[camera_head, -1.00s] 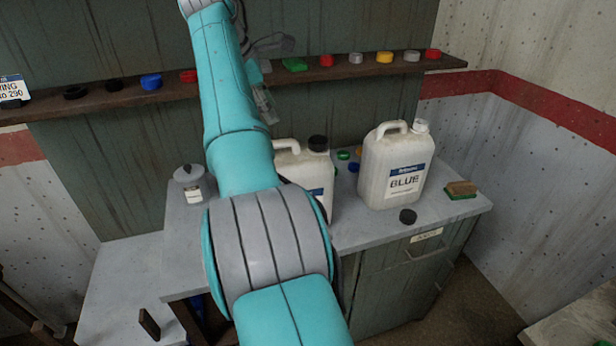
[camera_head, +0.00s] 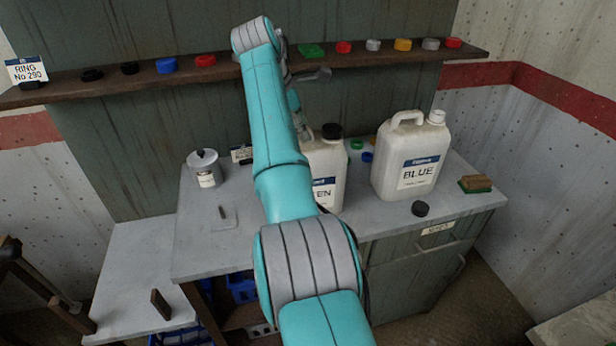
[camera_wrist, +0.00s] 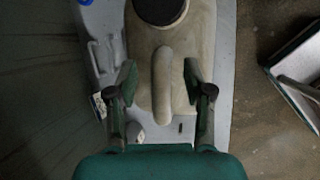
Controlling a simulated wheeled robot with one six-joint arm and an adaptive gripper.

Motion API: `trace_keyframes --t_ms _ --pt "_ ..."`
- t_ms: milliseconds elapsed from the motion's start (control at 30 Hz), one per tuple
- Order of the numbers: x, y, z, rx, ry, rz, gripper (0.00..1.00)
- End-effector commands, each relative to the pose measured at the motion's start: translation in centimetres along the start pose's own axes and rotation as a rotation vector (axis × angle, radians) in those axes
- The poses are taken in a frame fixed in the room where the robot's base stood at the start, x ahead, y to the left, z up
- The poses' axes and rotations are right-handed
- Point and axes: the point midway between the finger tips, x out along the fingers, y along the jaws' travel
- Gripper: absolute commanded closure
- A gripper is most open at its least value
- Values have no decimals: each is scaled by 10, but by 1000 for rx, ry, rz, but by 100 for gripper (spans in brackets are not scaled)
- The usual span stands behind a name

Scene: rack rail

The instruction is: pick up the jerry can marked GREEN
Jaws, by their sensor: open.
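A white jerry can (camera_head: 328,172) with a black cap stands on the grey bench in the head view. My arm hides its left part; its label shows only the letters "EN". A second white jerry can (camera_head: 408,160), labelled BLUE and with a white cap, stands to its right. In the wrist view, a jerry can with a dark cap (camera_wrist: 178,75) is seen from above. My gripper (camera_wrist: 160,75) is open, with one finger on each side of this can's upright-running handle. I cannot tell how high the fingers are relative to the handle.
A shelf (camera_head: 215,72) with several coloured caps runs along the wall behind. A lidded pot (camera_head: 205,170) stands left on the bench. A black cap (camera_head: 419,208) and a sponge-like block (camera_head: 475,183) lie right.

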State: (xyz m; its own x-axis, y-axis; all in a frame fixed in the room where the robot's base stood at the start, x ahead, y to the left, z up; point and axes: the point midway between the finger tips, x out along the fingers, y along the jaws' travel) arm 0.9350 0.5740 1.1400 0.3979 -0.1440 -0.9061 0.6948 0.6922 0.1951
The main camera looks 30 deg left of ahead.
Motion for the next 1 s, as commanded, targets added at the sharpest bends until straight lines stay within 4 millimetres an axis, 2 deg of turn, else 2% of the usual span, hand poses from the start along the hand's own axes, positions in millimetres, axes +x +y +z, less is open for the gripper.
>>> trace_keyframes --t_ms 233,267,433,467,867,1000 --pt "4 0 0 0 0 0 49" --pt "4 0 0 0 0 0 54" --pt "3 0 0 0 0 0 96" --pt "3 0 0 0 0 0 100" --pt "1 1 1 2 -1 5 100" --pt "-6 3 4 2 -1 5 100"
